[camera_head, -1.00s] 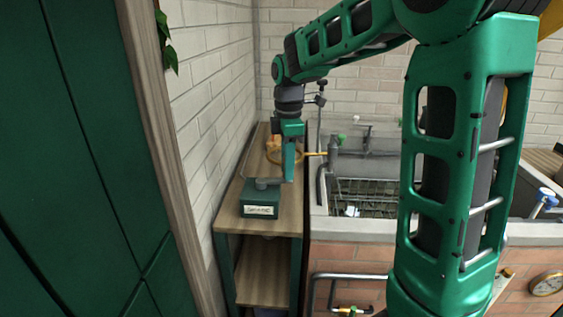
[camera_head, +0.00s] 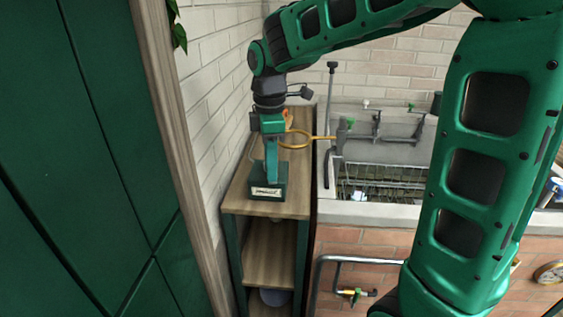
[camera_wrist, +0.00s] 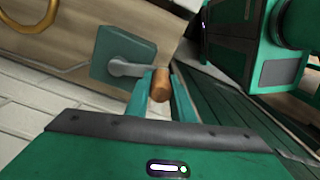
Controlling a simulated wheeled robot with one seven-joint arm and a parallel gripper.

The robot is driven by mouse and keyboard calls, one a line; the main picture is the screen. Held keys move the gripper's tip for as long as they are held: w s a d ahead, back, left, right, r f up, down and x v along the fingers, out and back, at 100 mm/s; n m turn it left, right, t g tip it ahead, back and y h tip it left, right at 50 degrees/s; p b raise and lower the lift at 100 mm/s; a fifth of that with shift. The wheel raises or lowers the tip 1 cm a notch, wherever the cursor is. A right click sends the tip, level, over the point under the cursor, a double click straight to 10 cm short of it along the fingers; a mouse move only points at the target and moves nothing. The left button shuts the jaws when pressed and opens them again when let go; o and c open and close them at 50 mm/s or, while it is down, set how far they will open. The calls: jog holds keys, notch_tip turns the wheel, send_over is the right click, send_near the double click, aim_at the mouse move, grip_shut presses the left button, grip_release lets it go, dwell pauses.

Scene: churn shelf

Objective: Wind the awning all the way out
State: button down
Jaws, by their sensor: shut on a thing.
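A dark green crank box (camera_head: 268,190) with a pale label sits near the front of the wooden shelf unit's top; the label is too small to read. In the wrist view, the box (camera_wrist: 108,52) carries a grey crank arm (camera_wrist: 126,69) with a brown wooden handle (camera_wrist: 160,86) at its end. My gripper (camera_wrist: 161,80) is shut on this handle, one finger on each side. In the head view, my gripper (camera_head: 271,172) points down over the back of the box and hides the handle. No awning can be made out.
A white brick wall (camera_head: 215,85) stands close on the left, a green cabinet door (camera_head: 110,130) nearer. A sink (camera_head: 385,175) with racks and pipes is at right. The shelf's lower boards (camera_head: 268,250) are below.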

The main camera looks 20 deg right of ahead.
jog(key=c, duration=1.5)
grip_release()
jog(key=shift+w, duration=0.15)
jog(key=shift+o, duration=0.2)
jog(key=shift+r, duration=0.1)
notch_tip(320, 180, up, 11)
jog(key=shift+f, duration=0.2)
jog(key=s+d+f+m, duration=0.4)
jog(key=s+d+m, duration=0.2)
jog(key=s+d, duration=0.1)
jog(key=s+d+f+m, duration=0.3)
jog(key=s+d+m, duration=0.3)
jog(key=d, duration=0.1)
jog(key=s+d+f+m, duration=0.4)
jog(key=s+f+m, duration=0.4)
jog(key=s, duration=0.5)
jog(key=shift+s+d+f+m, duration=0.15)
jog(key=shift+s+m, duration=0.05)
jog(key=shift+m, duration=0.5)
jog(key=shift+c, duration=0.6)
